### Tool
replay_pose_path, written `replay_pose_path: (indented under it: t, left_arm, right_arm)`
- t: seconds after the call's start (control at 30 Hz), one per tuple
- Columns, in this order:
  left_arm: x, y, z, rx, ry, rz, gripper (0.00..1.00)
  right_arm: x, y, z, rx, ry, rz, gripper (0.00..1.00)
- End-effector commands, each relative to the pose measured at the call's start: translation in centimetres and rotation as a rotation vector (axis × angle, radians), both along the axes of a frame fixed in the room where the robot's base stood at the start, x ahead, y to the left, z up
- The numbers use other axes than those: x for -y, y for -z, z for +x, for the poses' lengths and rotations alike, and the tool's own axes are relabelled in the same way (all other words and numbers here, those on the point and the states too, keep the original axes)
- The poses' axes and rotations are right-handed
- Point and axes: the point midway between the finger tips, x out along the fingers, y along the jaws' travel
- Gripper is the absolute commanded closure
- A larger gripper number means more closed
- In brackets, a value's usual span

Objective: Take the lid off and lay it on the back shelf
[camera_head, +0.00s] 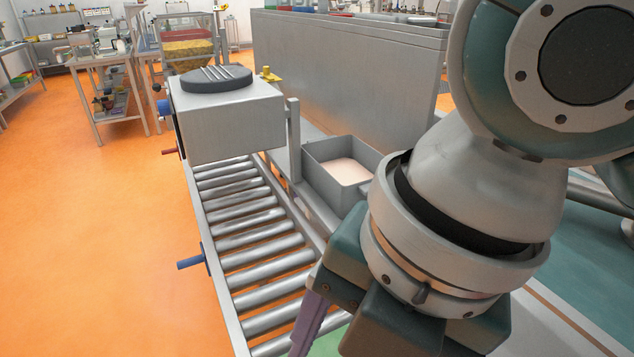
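A dark round disc with pale ridges (216,78) lies flat on top of a grey box unit (232,122) over the far end of the roller conveyor; it may be the lid, but I cannot be sure. I cannot tell which surface is the back shelf. My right arm fills the right side. Its gripper (312,318) points down at the bottom middle, with part of a purple finger showing. The rest of the fingers is hidden or cut off, so its opening cannot be judged. It is well apart from the disc. My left gripper is out of view.
The roller conveyor (250,235) runs toward me, with a blue knob (190,262) on its left side. A grey open bin (340,172) with pale contents stands right of it. A tall grey panel (345,75) stands behind. Orange floor at left is clear.

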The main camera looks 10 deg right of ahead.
Motion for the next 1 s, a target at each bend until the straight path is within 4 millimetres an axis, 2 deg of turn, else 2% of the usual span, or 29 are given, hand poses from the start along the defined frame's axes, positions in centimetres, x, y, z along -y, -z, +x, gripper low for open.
replay_pose_path:
  t: [0.03, 0.1, 0.2, 0.3, 0.43, 0.63, 0.83, 1.0]
  left_arm:
    - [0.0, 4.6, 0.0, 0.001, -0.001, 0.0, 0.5]
    - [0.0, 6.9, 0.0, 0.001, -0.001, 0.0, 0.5]
    - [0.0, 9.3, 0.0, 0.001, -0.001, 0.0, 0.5]
    - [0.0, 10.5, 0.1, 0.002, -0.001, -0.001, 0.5]
    - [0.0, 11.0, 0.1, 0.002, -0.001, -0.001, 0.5]
    - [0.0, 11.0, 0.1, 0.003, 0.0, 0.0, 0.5]
    - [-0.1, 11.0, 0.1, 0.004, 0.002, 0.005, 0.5]
    - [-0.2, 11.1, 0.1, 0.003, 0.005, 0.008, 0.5]
  right_arm:
    - [0.8, 4.2, 0.8, 0.017, -0.108, -0.051, 0.24]
    - [1.7, 6.2, 1.4, 0.023, -0.249, -0.108, 0.24]
    - [2.9, 8.0, 2.2, 0.02, -0.401, -0.171, 0.24]
    - [3.8, 9.0, 2.7, 0.014, -0.497, -0.211, 0.24]
    - [4.4, 9.8, 2.9, 0.004, -0.553, -0.232, 0.24]
    - [4.5, 12.6, 2.8, 0.001, -0.559, -0.233, 0.24]
    - [4.5, 14.4, 2.8, 0.003, -0.559, -0.232, 0.24]
    - [4.8, 17.2, 2.9, 0.002, -0.558, -0.233, 0.24]
